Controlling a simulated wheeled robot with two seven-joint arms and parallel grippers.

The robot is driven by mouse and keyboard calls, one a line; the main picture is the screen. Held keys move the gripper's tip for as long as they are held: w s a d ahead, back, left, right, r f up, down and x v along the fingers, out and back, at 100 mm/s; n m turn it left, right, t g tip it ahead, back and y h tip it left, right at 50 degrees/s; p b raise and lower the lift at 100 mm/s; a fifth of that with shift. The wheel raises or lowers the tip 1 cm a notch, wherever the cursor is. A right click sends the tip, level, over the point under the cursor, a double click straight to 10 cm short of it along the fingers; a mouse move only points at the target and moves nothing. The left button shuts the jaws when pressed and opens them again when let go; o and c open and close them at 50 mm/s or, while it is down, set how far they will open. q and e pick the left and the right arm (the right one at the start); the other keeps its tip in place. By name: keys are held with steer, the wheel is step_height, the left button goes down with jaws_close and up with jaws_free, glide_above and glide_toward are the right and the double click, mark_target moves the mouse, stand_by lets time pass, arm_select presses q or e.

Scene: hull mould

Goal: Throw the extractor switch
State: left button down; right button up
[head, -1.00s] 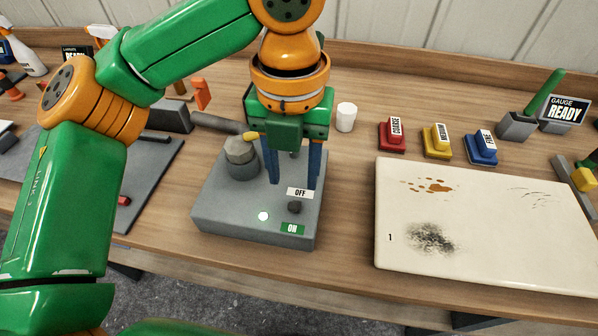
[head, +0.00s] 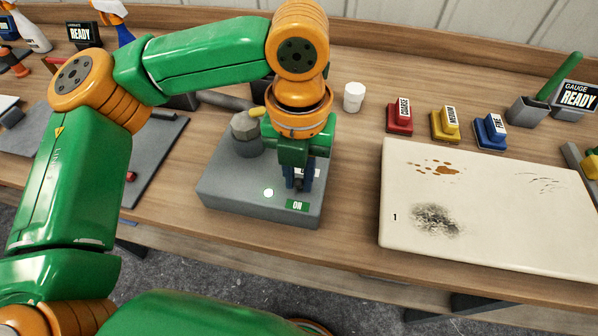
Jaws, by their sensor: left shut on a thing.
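The OFF label (head: 308,172) is partly covered by my gripper. My left gripper (head: 299,184) points down over the box, its blue fingers shut on the small dark switch lever, which is mostly hidden between them. My right gripper is not in view.
A cream panel (head: 480,235) with brown and black stains lies to the right. Behind it stand red (head: 400,117), yellow (head: 445,124) and blue (head: 489,131) blocks. A white cup (head: 354,96) stands behind the box. Bench between box and panel is clear.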

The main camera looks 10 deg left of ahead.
arm_select(q)
steer(key=shift+r+p, duration=0.25)
steer(key=shift+p, duration=0.1)
steer(key=p, duration=0.2)
steer(key=r+g+p, duration=0.1)
steer(key=p, duration=0.2)
steer(key=shift+w+r, duration=0.2)
steer(key=shift+r, duration=0.05)
steer(key=w+g+p, duration=0.1)
steer(key=p, duration=0.2)
steer(key=g+p, duration=0.1)
steer(key=p, duration=0.1)
steer(key=shift+w+f+g+p, duration=0.25)
steer(key=shift+w+g+p, duration=0.05)
steer(key=shift+w+p, duration=0.1)
steer(key=shift+w+f+g, duration=0.2)
steer(key=shift+f+g, duration=0.05)
steer(key=shift+g, duration=0.05)
steer(key=shift+w+f+g+b, duration=0.2)
steer(key=shift+f+g+b, duration=0.05)
steer(key=shift+g+b, duration=0.2)
steer(key=shift+w+g, duration=0.1)
steer(key=shift+g, duration=0.15)
